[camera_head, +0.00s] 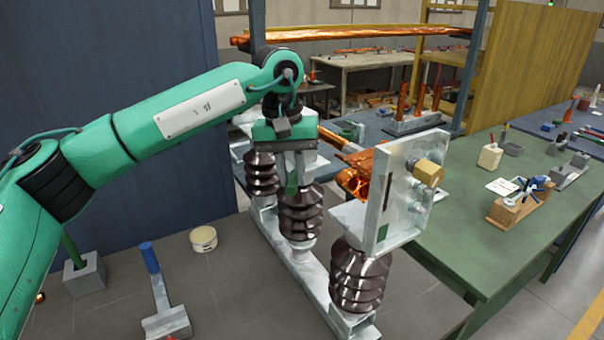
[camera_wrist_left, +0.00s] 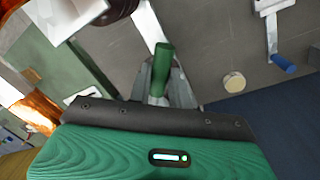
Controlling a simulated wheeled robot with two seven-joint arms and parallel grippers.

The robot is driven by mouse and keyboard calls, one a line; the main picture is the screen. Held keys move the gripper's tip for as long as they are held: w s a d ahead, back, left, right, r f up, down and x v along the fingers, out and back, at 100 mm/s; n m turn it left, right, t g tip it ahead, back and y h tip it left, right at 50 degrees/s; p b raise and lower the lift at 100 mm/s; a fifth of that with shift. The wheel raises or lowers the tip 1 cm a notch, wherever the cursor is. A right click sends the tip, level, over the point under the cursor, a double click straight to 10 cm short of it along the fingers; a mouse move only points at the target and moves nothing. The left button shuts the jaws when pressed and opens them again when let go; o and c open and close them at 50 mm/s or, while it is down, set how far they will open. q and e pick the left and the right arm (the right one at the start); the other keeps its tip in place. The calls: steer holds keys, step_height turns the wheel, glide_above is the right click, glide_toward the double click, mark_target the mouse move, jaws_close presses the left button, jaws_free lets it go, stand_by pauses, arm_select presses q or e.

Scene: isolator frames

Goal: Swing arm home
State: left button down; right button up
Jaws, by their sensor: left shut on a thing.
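The isolator frame is a pale metal rail (camera_head: 285,245) carrying brown ribbed insulators (camera_head: 301,212). A copper part (camera_head: 356,172) lies between the middle insulator and an upright metal plate (camera_head: 395,200) on the front insulator (camera_head: 360,277); I take it to be the swing arm, partly hidden. My left gripper (camera_head: 291,163) points down over the middle insulator, shut on a green handle (camera_head: 291,185). In the left wrist view the green handle (camera_wrist_left: 161,70) stands out beyond the gripper's dark edge. Copper (camera_wrist_left: 36,112) shows there at the left. The handle's joint to the copper is hidden.
A blue-handled tool (camera_head: 158,285), a round tin (camera_head: 203,239) and a grey block with a green rod (camera_head: 84,275) stand on the grey bench. A green table (camera_head: 470,225) with a wooden tool holder (camera_head: 520,205) is at the right. A dark blue panel (camera_head: 110,60) stands behind my arm.

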arm_select(q)
steer(key=shift+w+a+r+m, duration=0.1)
steer(key=shift+a+m, duration=0.2)
steer(key=shift+a, duration=0.05)
arm_select(e)
steer(key=shift+w+a, duration=0.2)
steer(key=shift+a, duration=0.15)
steer(key=shift+d, duration=0.45)
arm_select(q)
steer(key=c, duration=1.3)
jaws_free()
arm_select(e)
steer(key=shift+d, duration=0.1)
arm_select(q)
step_height(320, 180, up, 14)
steer(key=a+b, duration=0.1)
steer(key=b, duration=0.1)
steer(key=shift+w+a, duration=0.15)
steer(key=shift+a, duration=0.15)
arm_select(e)
step_height(320, 180, down, 2)
arm_select(q)
steer(key=shift+f, duration=0.2)
